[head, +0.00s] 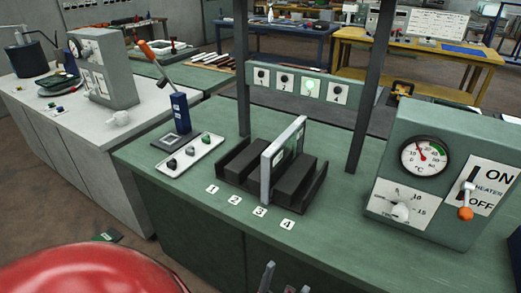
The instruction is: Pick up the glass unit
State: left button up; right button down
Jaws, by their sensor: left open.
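The glass unit (266,176) is a thin upright panel with a pale grey frame. My right gripper is not in view.
Number labels (261,212) run along the bench in front of the rack. A white tray (188,157) with small dark pieces and a blue lever device (180,113) stand left. A heater box (438,185) with a gauge stands right. Two dark posts (370,85) rise behind the rack.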

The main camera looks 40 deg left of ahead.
aim_at(276, 160)
jog(key=u, duration=0.95)
